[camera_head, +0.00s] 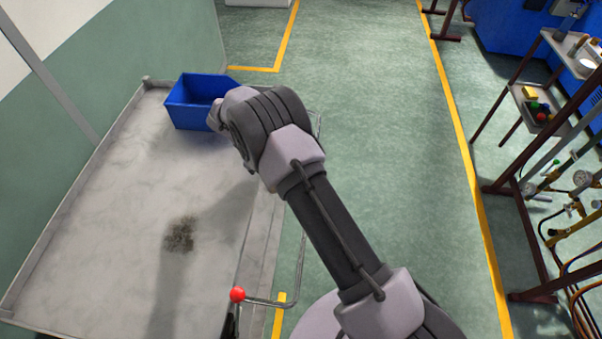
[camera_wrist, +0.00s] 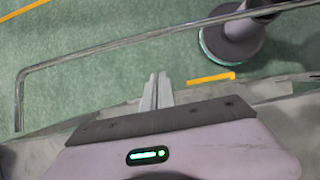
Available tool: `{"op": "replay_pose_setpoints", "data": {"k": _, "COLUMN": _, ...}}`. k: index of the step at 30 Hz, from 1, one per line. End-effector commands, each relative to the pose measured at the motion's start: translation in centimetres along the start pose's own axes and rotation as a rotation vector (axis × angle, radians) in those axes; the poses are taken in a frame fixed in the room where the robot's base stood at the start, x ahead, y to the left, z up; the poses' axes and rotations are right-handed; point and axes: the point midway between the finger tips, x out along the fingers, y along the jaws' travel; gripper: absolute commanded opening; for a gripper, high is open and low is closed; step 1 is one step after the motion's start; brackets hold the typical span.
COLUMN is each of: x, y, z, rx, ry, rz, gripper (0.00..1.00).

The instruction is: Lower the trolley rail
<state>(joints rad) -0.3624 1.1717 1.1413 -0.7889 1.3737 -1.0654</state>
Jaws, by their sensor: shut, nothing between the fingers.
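The trolley rail (camera_head: 270,302) is a thin grey metal bar along the right side of the grey trolley (camera_head: 110,230). A red ball knob (camera_head: 237,294) stands at the near corner of the trolley, by the rail's near end. My arm hides part of the rail in the head view. In the wrist view the rail (camera_wrist: 150,35) crosses the upper part, bending down at the left. My gripper (camera_wrist: 158,77) is shut and empty, its fingertips below the bar in the picture and apart from it. The head view hides the fingers behind my wrist.
A blue bin (camera_head: 198,100) stands at the trolley's far end, partly behind my wrist. A dark stain marks the trolley top. Racks with gas fittings (camera_head: 580,178) stand on the right beyond a yellow floor line. The green floor between is clear.

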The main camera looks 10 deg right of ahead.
Motion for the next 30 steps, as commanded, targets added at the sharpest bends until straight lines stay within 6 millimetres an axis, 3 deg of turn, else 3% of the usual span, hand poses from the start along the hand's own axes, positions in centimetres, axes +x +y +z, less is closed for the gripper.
{"op": "replay_pose_setpoints", "data": {"k": 14, "x": 10.0, "y": -0.2, "z": -0.1, "rx": 0.002, "ry": -0.002, "rz": -0.007, "gripper": 0.00}}
{"op": "replay_pose_setpoints", "data": {"k": 21, "x": 8.8, "y": -0.1, "z": 3.1, "rx": 0.004, "ry": 0.000, "rz": -0.005, "gripper": 0.00}}
{"op": "replay_pose_setpoints", "data": {"k": 30, "x": 8.6, "y": -0.1, "z": 3.8, "rx": 0.003, "ry": 0.000, "rz": -0.005, "gripper": 0.00}}
